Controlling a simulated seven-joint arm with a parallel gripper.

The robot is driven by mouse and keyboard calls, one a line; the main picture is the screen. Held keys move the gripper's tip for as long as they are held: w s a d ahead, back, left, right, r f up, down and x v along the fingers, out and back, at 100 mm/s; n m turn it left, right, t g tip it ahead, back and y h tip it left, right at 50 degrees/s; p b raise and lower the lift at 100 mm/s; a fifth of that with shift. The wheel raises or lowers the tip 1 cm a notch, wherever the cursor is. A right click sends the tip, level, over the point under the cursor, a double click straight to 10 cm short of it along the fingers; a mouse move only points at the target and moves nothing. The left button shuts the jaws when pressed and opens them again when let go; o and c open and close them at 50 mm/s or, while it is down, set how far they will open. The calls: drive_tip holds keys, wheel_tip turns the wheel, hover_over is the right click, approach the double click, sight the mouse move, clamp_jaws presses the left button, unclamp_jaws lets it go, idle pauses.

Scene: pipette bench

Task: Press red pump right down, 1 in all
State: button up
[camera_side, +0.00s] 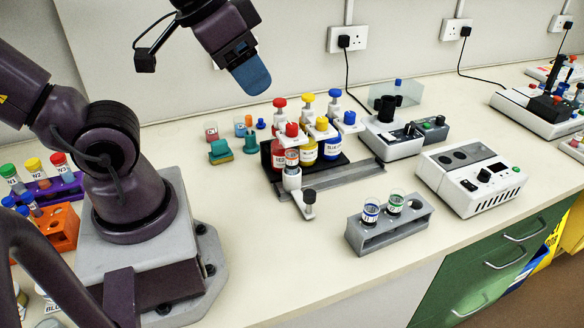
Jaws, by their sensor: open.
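The red pump (279,103) stands up on the red bottle (280,155), at the left of a row of three bottles in a black rack. Its knob is raised. Its red-tipped spout (292,130) points to the front, above a small vial (292,157) in a white holder on the grey rail. My gripper (251,78) is above and to the left of the red pump in the picture, clear of it, with blue fingertips pointing down. It is open and nothing shows in it; one finger hides the other.
Yellow (308,95) and blue (335,94) pumps stand close right of the red one. A grey rack (385,238) with two labelled vials is in front. White devices (472,178) stand right.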

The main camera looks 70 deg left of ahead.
clamp_jaws()
idle(1.5)
